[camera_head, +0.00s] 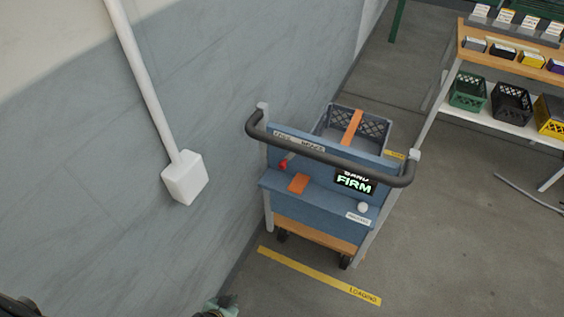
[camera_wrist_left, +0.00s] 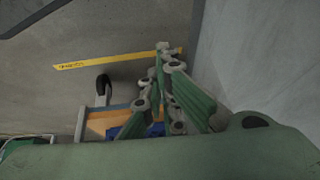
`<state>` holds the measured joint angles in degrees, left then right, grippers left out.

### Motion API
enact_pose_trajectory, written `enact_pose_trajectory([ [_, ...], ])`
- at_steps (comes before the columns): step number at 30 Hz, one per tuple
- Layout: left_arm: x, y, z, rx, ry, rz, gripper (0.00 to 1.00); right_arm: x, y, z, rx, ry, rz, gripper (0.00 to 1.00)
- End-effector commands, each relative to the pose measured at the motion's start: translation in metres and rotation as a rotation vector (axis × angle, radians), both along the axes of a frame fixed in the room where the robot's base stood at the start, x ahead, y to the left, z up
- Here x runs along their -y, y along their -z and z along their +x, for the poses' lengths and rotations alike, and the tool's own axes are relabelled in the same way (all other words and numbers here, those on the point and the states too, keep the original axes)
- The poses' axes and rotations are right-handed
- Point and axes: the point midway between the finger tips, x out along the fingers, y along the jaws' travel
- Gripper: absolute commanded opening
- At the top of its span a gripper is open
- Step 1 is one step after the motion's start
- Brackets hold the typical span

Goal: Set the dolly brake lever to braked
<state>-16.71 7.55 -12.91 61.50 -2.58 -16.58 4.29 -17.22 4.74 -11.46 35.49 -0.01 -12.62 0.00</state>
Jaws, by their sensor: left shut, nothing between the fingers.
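The blue dolly (camera_head: 325,205) stands beside the grey wall, with a dark push handle (camera_head: 330,158) across its top. A red knob (camera_head: 283,165), which looks like the brake lever's end, sits at the left of its panel, below a white label strip (camera_head: 298,142) too small to read surely. I cannot tell the lever's setting. My left gripper (camera_head: 225,302) is at the bottom edge, in front and left of the dolly, apart from it. In the left wrist view its green fingers (camera_wrist_left: 165,55) are shut and empty. My right gripper is not in view.
An orange block (camera_head: 299,183), a white knob (camera_head: 362,207) and a display reading FIRM (camera_head: 354,182) are on the dolly. A grey crate (camera_head: 374,127) stands behind. A yellow LOADING strip (camera_head: 318,275) marks the floor.

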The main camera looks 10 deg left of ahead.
Motion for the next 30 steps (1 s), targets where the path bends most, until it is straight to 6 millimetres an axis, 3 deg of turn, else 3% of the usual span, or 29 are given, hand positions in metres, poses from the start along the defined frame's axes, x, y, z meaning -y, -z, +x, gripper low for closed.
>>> enact_pose_trajectory([
  [1,0.005,-0.017,0.032,0.067,0.008,-0.009,0.0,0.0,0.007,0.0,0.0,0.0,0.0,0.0],
  [6,0.025,-0.099,0.119,0.279,0.025,-0.048,0.0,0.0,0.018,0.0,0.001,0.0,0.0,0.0],
  [8,0.032,-0.132,0.143,0.352,0.031,-0.064,0.0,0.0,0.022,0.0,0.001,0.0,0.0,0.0],
  [12,0.05,-0.217,0.187,0.524,0.048,-0.104,0.0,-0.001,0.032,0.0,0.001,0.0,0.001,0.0],
  [18,0.072,-0.334,0.214,0.739,0.072,-0.167,0.0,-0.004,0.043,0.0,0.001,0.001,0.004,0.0],
  [21,0.079,-0.378,0.216,0.814,0.079,-0.192,0.0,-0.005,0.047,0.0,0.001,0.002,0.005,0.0],
  [25,0.084,-0.413,0.214,0.875,0.088,-0.213,0.0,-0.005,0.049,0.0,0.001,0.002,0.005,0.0],
  [30,0.086,-0.429,0.213,0.901,0.089,-0.223,0.0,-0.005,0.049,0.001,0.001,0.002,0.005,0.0],
])
